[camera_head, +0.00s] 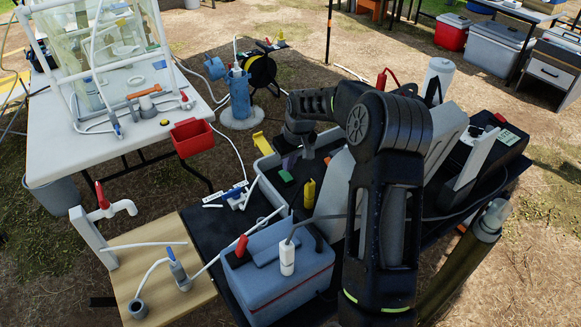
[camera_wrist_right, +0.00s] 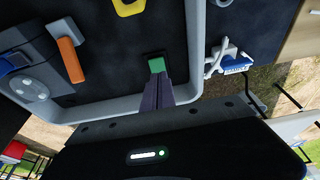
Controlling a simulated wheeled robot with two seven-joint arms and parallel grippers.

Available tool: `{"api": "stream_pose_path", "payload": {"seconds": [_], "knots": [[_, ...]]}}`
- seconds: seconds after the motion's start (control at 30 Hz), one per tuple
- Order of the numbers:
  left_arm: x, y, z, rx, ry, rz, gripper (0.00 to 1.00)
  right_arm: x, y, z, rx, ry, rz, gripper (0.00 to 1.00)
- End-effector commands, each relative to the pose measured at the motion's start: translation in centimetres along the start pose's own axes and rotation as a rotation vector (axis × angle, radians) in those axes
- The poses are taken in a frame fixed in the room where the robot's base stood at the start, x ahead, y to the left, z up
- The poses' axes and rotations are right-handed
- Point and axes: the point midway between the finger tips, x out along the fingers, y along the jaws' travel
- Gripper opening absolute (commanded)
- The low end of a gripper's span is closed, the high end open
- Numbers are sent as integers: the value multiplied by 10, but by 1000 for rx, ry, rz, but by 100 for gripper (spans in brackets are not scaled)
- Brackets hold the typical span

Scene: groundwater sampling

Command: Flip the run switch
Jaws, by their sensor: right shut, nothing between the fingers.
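A small green switch-like block (camera_head: 286,176) sits on the dark floor of a grey-walled tray or case (camera_head: 268,190). In the right wrist view the green block (camera_wrist_right: 156,65) sits at a dark slot, just beyond my fingertips. I take it for the run switch; no label is readable. My right gripper (camera_head: 290,161) reaches down into the case from above. Its purplish fingers (camera_wrist_right: 157,92) are shut together and empty, pointing at the block. I cannot tell whether the tips touch it, or which way the switch is set. My left gripper is not in view.
In the case, an orange piece (camera_wrist_right: 70,60) and a yellow piece (camera_wrist_right: 128,5) stand near the block. A blue-grey cooler (camera_head: 280,275) is in front, and a red bin (camera_head: 192,138) hangs at the white table (camera_head: 55,150). My right arm hides part of the case.

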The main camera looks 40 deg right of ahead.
Motion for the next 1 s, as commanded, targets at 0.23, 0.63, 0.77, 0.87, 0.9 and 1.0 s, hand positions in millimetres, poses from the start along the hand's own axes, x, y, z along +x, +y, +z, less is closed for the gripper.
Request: {"api": "stream_pose_path", "payload": {"seconds": [0.23, 0.63, 0.77, 0.87, 0.9, 1.0], "knots": [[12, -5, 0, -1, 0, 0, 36, -55, 1, 5, 1, 8, 3, 0], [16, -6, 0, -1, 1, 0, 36, -96, 1, 9, 1, 5, 1, 0], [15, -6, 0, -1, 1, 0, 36, -96, 1, 9, 1, 5, 1, 0], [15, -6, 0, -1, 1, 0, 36, -96, 1, 8, 0, 6, 1, 0], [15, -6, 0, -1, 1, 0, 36, -96, 0, 8, 0, 6, 1, 0], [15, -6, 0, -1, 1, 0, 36, -98, -7, 4, -15, 11, -2, 0]]}}
